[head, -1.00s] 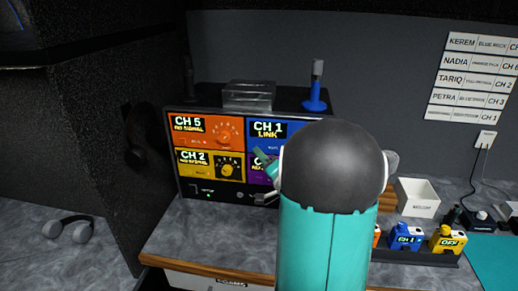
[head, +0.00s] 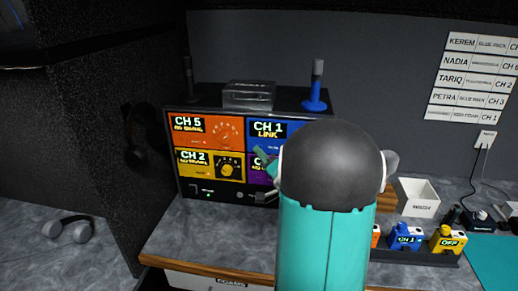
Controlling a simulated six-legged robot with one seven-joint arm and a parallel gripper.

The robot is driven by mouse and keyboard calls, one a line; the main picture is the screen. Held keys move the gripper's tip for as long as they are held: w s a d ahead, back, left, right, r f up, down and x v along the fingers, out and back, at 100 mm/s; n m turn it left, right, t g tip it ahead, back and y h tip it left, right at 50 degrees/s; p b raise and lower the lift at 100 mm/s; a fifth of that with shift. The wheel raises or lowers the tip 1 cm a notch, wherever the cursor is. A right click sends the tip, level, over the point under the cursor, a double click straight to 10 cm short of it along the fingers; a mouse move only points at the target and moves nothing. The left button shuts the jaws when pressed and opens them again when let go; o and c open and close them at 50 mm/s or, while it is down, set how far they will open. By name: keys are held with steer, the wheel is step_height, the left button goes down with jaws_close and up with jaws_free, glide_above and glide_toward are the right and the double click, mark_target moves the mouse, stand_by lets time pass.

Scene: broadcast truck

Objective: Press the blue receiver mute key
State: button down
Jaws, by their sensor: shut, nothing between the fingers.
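The receiver rack (head: 222,197) stands on the counter with four coloured panels. The blue receiver panel (head: 268,129) is at its upper right and reads "CH 1 LINK". Its right part and lower edge are hidden behind my arm, and I cannot make out the mute key. My gripper (head: 262,156) is in front of the rack, near the lower edge of the blue panel, mostly hidden behind my arm. It is shut and holds nothing. I cannot tell whether it touches the panel.
Orange (head: 209,128) and yellow (head: 208,164) panels are left of the blue one, with purple below it. A blue antenna (head: 316,88) stands on top. Blue (head: 406,237) and yellow (head: 447,239) packs sit in a tray at right, by a white box (head: 417,198). Headphones (head: 68,229) lie at left.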

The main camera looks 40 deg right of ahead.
steer(key=shift+s+a, duration=0.2)
steer(key=shift+a, duration=0.05)
steer(key=s+a, duration=0.3)
steer(key=a, duration=0.1)
steer(key=shift+s+a, duration=0.35)
steer(key=shift+a, duration=0.05)
steer(key=shift+w, duration=0.1)
stand_by(0.6)
